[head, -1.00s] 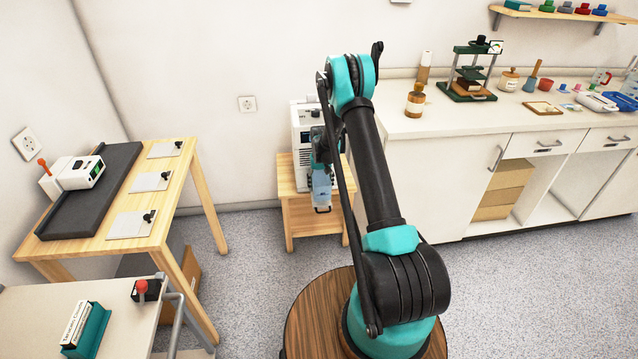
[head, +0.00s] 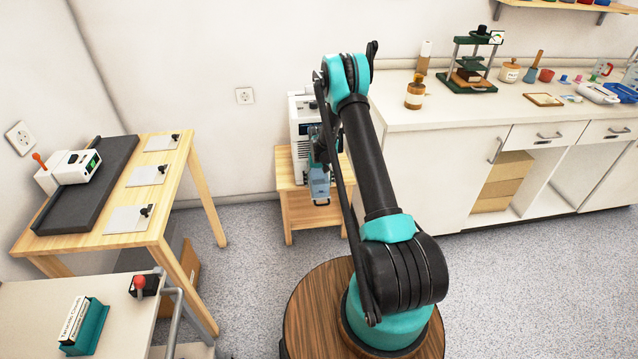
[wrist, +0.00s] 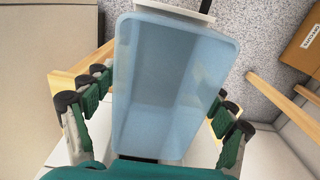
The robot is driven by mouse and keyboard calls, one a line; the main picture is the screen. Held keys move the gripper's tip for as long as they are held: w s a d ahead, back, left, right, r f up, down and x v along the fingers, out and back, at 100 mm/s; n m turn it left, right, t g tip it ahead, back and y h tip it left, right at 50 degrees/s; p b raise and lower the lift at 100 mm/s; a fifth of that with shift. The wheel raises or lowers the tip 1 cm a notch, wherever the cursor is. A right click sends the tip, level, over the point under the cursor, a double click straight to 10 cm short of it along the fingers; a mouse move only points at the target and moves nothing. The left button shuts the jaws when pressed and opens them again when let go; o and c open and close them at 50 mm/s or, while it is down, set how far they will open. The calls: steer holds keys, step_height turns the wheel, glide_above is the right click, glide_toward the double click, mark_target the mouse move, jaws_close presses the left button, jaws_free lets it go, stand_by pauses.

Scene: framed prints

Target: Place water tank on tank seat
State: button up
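The water tank (wrist: 175,85) is a pale blue, see-through box with a white strip at its far end. In the wrist view it lies between the green finger pads of my gripper (wrist: 165,110), which is shut on it from both sides. In the head view the tank (head: 319,187) hangs at the end of my arm, in front of the white machine (head: 301,115) on a small wooden stand. My arm links partly hide the gripper and the machine. I cannot make out the tank seat clearly.
The wooden stand (head: 299,215) stands against the back wall, left of a white counter (head: 440,115). A wooden table (head: 110,240) with a dark tray is at the left. A cardboard box (wrist: 303,58) shows in the wrist view. Open floor lies between table and stand.

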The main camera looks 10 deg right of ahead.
step_height(320, 180, up, 13)
steer(key=s+d+r+t, duration=0.1)
steer(key=s+d+r, duration=0.1)
steer(key=s+r, duration=0.75)
steer(key=s+r+t, duration=0.1)
steer(key=s+r, duration=0.6)
steer(key=s, duration=0.3)
steer(key=s+d+t, duration=0.2)
steer(key=s, duration=2)
steer(key=shift+f, duration=0.2)
steer(key=shift+s, duration=0.1)
steer(key=shift+c, duration=0.4)
